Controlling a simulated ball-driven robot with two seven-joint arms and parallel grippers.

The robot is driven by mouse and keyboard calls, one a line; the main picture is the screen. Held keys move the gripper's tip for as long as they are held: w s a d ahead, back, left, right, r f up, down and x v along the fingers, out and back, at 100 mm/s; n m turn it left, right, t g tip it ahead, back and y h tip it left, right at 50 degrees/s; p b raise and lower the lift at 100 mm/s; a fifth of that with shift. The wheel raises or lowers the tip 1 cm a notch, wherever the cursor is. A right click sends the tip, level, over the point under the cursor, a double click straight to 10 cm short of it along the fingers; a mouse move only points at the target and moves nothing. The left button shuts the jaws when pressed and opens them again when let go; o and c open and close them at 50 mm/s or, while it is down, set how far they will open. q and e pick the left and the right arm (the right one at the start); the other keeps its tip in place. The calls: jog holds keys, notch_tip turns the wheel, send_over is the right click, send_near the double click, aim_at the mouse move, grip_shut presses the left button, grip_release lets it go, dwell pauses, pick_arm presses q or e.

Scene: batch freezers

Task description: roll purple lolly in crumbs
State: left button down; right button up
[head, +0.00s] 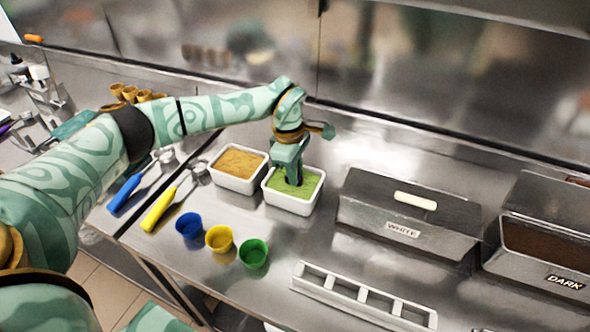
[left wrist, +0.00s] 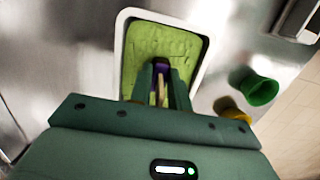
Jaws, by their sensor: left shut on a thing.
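My left gripper (head: 292,178) points down into a white tub of green crumbs (head: 276,205). In the left wrist view the gripper's fingers (left wrist: 162,72) are shut on the purple lolly (left wrist: 159,67), with its pale stick (left wrist: 162,92) between them. The lolly is over or in the green crumbs (left wrist: 150,42); the fingers hide most of it, and I cannot tell how much it touches them. In the head view the lolly is hidden behind the gripper. My right gripper is not in view.
A tub of tan crumbs (head: 238,183) stands left of the green one. Blue (head: 188,226), yellow (head: 219,239) and green (head: 253,254) cups stand in front. A white slotted rack (head: 345,290), WHITE bin (head: 402,230) and DARK bin (head: 545,270) stand to the right.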

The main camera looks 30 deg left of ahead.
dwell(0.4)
pick_arm(q)
jog(key=shift+d, duration=0.8)
jog(key=shift+s+a+p, duration=0.1)
jog(key=shift+a+p, duration=0.45)
jog(key=shift+a, duration=1.05)
jog(key=shift+d+p, duration=0.3)
jog(key=shift+d, duration=1.3)
jog(key=shift+a, duration=0.8)
jog(key=shift+r+p, duration=2.45)
jog(key=shift+r, duration=0.45)
